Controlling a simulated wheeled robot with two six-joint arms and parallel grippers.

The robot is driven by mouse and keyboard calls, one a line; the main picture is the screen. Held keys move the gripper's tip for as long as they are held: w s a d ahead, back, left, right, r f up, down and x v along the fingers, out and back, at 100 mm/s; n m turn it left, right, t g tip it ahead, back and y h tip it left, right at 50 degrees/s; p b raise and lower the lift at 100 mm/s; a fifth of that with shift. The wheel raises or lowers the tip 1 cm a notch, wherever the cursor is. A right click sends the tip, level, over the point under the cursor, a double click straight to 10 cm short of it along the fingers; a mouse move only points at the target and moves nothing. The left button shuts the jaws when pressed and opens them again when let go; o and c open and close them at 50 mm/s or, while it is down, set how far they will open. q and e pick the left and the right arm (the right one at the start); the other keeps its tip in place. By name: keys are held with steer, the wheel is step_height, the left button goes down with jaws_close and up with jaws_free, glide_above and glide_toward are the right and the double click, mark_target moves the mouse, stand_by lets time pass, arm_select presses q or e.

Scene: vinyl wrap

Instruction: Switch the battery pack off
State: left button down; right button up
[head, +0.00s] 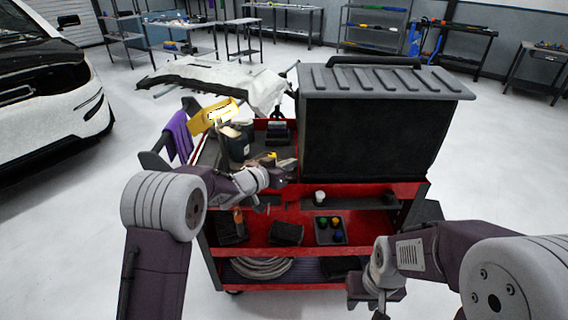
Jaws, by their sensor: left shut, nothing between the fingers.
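I cannot pick out the battery pack or its switch for certain. A small yellow and dark item (268,158) sits on the top of the red cart (330,240), right beside my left gripper (287,165), and is partly hidden by it. My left gripper is shut and empty over the cart top; I cannot tell whether it touches the item. My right gripper (376,296) hangs low in front of the cart's right side, away from the cart top. Its fingers are too small and dark to read.
A large dark case with a grey ribbed lid (385,82) fills the cart's right side. A dark bottle (236,146), a yellow bin (214,114) and a purple cloth (179,134) are at the left. Lower shelves hold black boxes and a coiled hose (262,268).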

arm_select(q)
steer(key=shift+s+d+f, duration=0.1)
steer(key=shift+f, duration=0.35)
steer(key=shift+f+b, duration=0.2)
steer(key=shift+b, duration=0.2)
steer(key=f+m+b, duration=0.1)
steer(key=b, duration=0.2)
steer(key=shift+s+d+f+m, duration=0.1)
steer(key=shift+d+f+m, duration=0.05)
steer(key=shift+m, duration=0.25)
steer(key=shift+r+p, duration=0.5)
steer(key=r+p, duration=0.5)
steer(key=shift+s+d+r, duration=0.1)
steer(key=shift+s+d, duration=0.1)
steer(key=shift+s, duration=0.05)
steer(key=f+v, duration=0.1)
steer(key=v, duration=0.8)
steer(key=shift+s, duration=0.5)
